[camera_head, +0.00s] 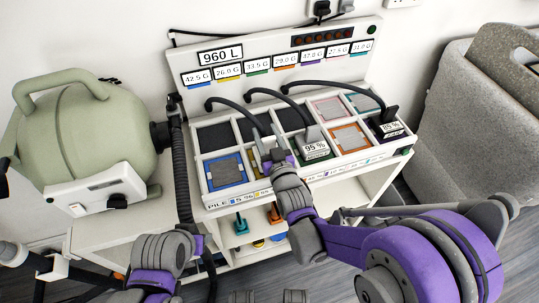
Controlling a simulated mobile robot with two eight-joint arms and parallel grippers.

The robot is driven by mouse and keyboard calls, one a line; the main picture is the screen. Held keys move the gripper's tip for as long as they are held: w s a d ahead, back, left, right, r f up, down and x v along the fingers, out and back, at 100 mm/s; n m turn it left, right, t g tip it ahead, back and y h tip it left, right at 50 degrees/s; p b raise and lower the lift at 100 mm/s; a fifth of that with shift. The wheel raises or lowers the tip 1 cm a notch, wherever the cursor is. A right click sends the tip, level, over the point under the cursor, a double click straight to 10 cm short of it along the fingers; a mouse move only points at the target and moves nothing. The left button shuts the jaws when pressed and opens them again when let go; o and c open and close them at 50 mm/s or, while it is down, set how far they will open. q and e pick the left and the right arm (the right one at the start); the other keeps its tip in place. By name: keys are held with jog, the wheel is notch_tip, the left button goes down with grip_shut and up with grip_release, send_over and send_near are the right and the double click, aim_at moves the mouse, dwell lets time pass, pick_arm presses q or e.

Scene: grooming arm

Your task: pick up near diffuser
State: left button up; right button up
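My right gripper (268,150) is over the front part of a white sectioned tray (330,174). Its fingers look spread, with nothing clear between them. No part is marked as a diffuser, so I cannot tell which one it is. A teal piece (241,225) and an orange piece (274,214) stand on the shelf under the tray. My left arm comes in at the lower left. Its wrist is beside a black ribbed hose (181,170), and its fingers are not clear.
A green tank (75,130) stands at the left. Black curved hooks rise over the tray, near the "95 %" block (316,149) and the "85 %" block (390,128). A label panel (270,62) stands behind. A grey chair (465,110) is at the right.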

grip_shut()
jog(key=shift+r, duration=0.15)
